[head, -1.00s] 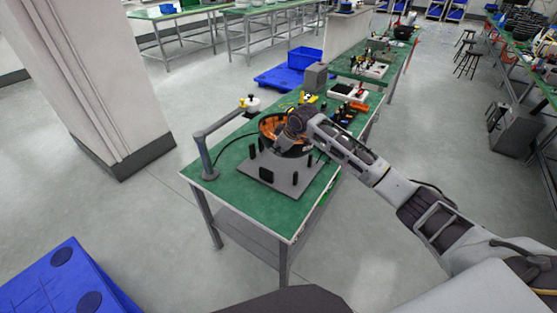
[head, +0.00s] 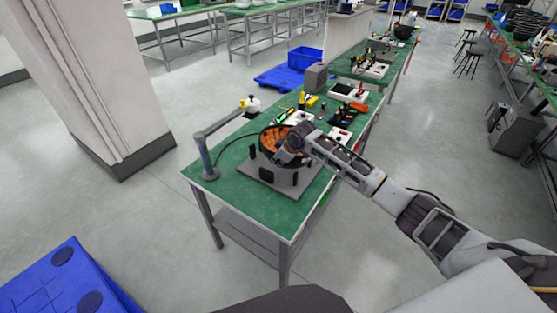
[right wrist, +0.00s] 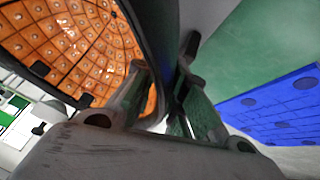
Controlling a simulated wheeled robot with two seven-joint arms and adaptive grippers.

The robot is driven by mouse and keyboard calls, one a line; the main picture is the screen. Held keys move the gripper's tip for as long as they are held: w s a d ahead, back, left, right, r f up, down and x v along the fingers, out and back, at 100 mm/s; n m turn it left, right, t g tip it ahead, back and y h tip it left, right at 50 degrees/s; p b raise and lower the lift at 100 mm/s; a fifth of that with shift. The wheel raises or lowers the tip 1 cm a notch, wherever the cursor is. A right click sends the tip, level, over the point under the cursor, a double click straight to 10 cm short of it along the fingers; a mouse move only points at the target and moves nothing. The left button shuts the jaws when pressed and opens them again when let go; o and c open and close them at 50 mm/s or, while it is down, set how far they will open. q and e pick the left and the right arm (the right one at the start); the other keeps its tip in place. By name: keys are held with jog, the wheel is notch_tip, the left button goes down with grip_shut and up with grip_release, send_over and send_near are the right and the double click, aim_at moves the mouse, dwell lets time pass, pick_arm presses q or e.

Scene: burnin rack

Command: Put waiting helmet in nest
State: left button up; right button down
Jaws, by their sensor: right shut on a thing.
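The helmet (head: 270,139) is a dark shell with its orange, gridded inside facing up. It is over the nest, a grey plate (head: 282,187) with black upright posts on the near green table. I cannot tell whether the helmet touches the plate or posts. My right gripper (head: 284,157) is shut on the helmet's rim at its right side. In the right wrist view, the orange inside (right wrist: 65,40) fills the upper left, and the dark rim runs down between the fingers (right wrist: 162,88). My left gripper is not in view.
A grey lamp-like arm (head: 205,150) stands at the table's left corner, with a cable beside it. Tools and white trays (head: 340,136) lie farther back. A blue pallet (head: 65,285) is on the floor at lower left.

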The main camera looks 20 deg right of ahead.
jog(key=shift+f, duration=0.5)
dwell(0.4)
jog(key=c, duration=1.5)
grip_release()
jog(key=shift+f, duration=0.1)
jog(key=shift+o, duration=0.2)
jog(key=shift+r, duration=0.45)
jog(key=shift+s+r, duration=0.25)
jog(key=shift+r, duration=0.3)
jog(key=v, duration=1.1)
